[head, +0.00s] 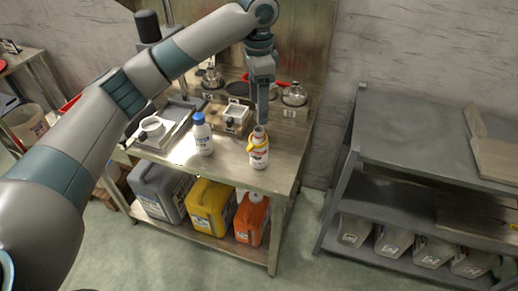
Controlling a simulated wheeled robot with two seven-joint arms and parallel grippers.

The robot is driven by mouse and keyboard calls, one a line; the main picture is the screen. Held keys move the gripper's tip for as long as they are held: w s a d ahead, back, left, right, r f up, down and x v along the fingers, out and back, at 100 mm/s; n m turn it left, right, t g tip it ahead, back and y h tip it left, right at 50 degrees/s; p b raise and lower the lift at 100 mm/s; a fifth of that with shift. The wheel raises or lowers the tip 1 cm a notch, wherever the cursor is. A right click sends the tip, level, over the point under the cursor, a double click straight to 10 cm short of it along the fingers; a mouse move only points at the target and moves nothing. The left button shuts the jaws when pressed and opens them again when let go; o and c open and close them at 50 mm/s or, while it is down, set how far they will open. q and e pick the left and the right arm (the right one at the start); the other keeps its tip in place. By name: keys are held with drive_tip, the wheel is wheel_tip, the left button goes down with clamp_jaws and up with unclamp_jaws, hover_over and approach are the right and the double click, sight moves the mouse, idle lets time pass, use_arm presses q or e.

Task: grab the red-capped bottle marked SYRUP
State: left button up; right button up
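A small white bottle (259,158) stands upright near the front right of the workbench top. It has a yellow band around its upper part and a red and dark label that is too small to read. My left gripper (262,123) points straight down over this bottle, its fingertips at or just above the bottle's top. The fingers are seen edge-on, so I cannot tell whether they are apart or touch the bottle. The cap's colour is unclear. A white bottle with a blue cap (203,134) stands to the left. My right gripper is out of view.
The workbench (228,172) also holds a balance-like device (152,128), a small white box (235,117) and metal pots at the back. Grey, yellow (207,208) and orange (251,220) jugs stand on its lower shelf. A grey shelf unit (420,145) stands to the right.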

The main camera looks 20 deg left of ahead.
sight(258, 129)
use_arm(q)
wheel_tip(258, 129, down, 8)
drive_tip(key=shift+f+p, duration=0.2)
drive_tip(key=shift+p, duration=0.95)
drive_tip(key=shift+f, duration=0.5)
drive_tip(key=shift+f+p, duration=0.45)
drive_tip(key=shift+p, duration=0.05)
wheel_tip(258, 129, down, 3)
drive_tip(key=shift+f+p, duration=0.1)
drive_tip(key=shift+p, duration=0.65)
drive_tip(key=shift+f, duration=0.55)
drive_tip(key=c, duration=1.4)
